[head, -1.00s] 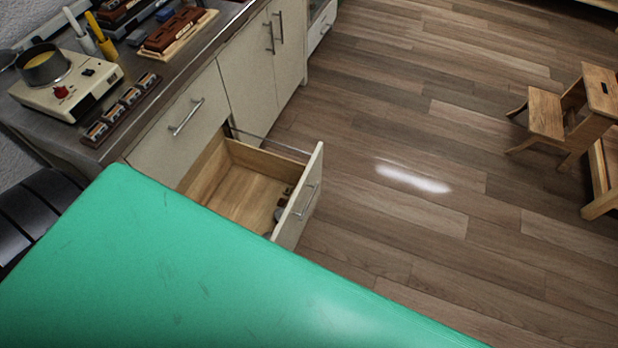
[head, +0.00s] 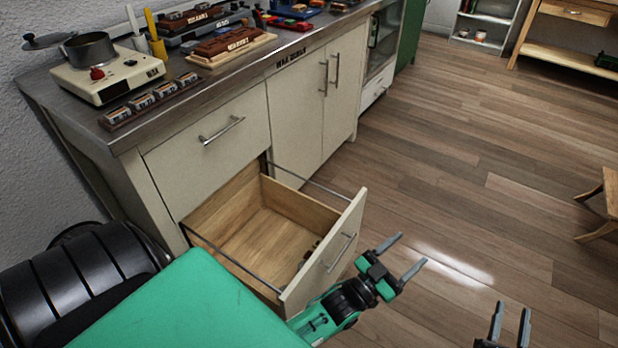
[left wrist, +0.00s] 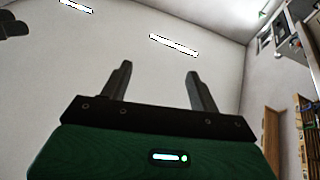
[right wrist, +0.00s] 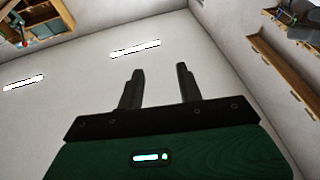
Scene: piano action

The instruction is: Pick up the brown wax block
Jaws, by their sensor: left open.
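A brown wax block (head: 227,41) with lettering lies on a pale wooden board on the counter, at the upper left of the head view. A second brown block (head: 192,17) with lettering sits behind it. My left gripper (head: 412,248) is open and empty, right of the open drawer and far from the blocks. Its parted fingers show in the left wrist view (left wrist: 160,80). My right gripper (head: 512,308) is at the lower right of the head view. Its fingers stand apart with nothing between them in the right wrist view (right wrist: 160,80). Neither wrist view shows a block.
An open, mostly empty wooden drawer (head: 262,228) juts out below the counter (head: 75,88). On the counter are a heater with a pot (head: 92,72), a rack of small blocks (head: 150,100) and a yellow-handled tool (head: 155,34). The wooden floor (head: 440,160) at right is largely clear.

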